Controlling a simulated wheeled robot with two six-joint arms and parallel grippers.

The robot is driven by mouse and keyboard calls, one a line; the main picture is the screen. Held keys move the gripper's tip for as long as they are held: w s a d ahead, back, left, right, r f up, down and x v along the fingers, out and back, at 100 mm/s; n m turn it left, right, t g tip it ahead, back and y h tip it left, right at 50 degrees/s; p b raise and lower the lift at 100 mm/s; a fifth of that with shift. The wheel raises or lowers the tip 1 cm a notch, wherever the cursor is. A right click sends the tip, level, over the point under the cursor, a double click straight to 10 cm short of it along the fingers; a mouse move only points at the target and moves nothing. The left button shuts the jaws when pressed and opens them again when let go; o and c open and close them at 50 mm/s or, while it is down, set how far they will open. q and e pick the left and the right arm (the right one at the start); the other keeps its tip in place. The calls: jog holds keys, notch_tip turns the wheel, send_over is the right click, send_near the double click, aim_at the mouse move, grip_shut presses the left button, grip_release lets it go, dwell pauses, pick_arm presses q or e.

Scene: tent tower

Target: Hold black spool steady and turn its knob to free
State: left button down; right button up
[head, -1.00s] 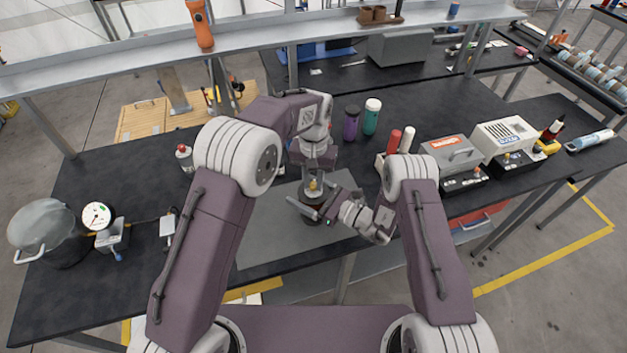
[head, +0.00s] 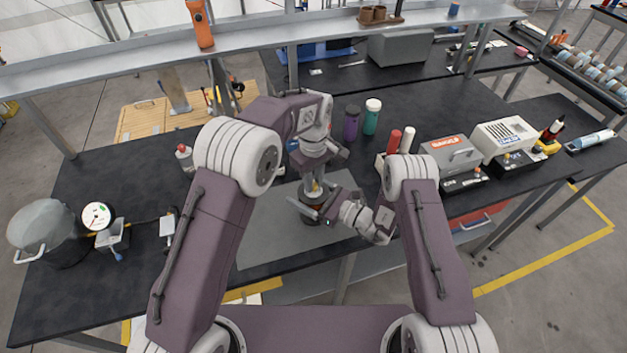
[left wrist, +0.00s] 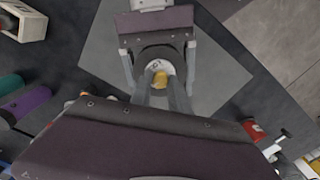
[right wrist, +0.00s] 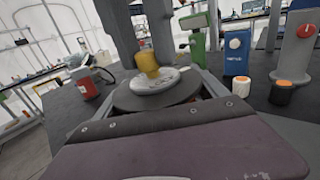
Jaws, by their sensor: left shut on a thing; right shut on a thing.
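The black spool (head: 312,217) stands upright on the grey mat (head: 265,232); its dark top disc and white plate show in the right wrist view (right wrist: 190,93). The yellow knob (right wrist: 147,63) rises from the plate; it also shows in the left wrist view (left wrist: 160,80). My left gripper (head: 316,188) points down from above, shut on the knob, with one finger on each side. My right gripper (head: 319,208) comes level from the right, shut around the spool's body. In the left wrist view its fingers flank the spool (left wrist: 158,55). The spool's lower part is mostly hidden.
Purple (head: 351,123) and teal (head: 372,117) bottles stand behind the grippers. A box with red and white cylinders (head: 395,142) is close to the right arm. A pot (head: 45,228) and gauge (head: 97,216) are at the left. The mat around the spool is clear.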

pick_arm(q)
jog(key=n, duration=0.4)
jog(key=shift+n, duration=0.3)
jog(key=n, duration=0.4)
jog(key=shift+n, duration=0.3)
jog(key=n, duration=0.4)
jog(key=shift+n, duration=2.6)
jog(key=c, duration=1.2)
grip_release()
jog(key=shift+c, duration=0.2)
